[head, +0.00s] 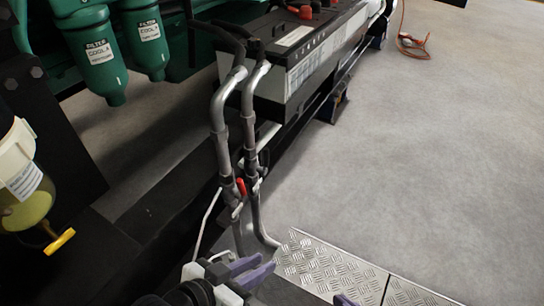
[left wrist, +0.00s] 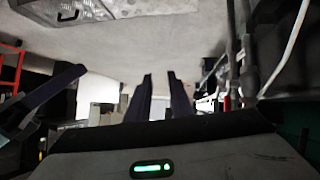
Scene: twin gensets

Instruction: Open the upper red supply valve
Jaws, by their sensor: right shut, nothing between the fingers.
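A small red valve handle (head: 241,187) sits on the two grey vertical pipes (head: 221,125), just left of the head view's middle. In the left wrist view a red handle (left wrist: 227,103) shows beside the pipes at the right. Which of possibly two red handles is the upper one is hard to tell there. My left gripper (head: 262,268) is below the handle near the bottom edge, its purple fingers apart and empty, not touching the valve. Its fingers (left wrist: 160,78) show a gap in the left wrist view. My right gripper (head: 345,300) shows only a purple tip at the bottom edge.
A black battery box (head: 300,60) stands behind the pipes. Green filters (head: 93,55) and a yellow-handled bowl (head: 60,241) are at the left. A checker plate (head: 325,268) lies right of the pipe feet. The grey floor at the right is clear, with an orange cable (head: 412,42) far back.

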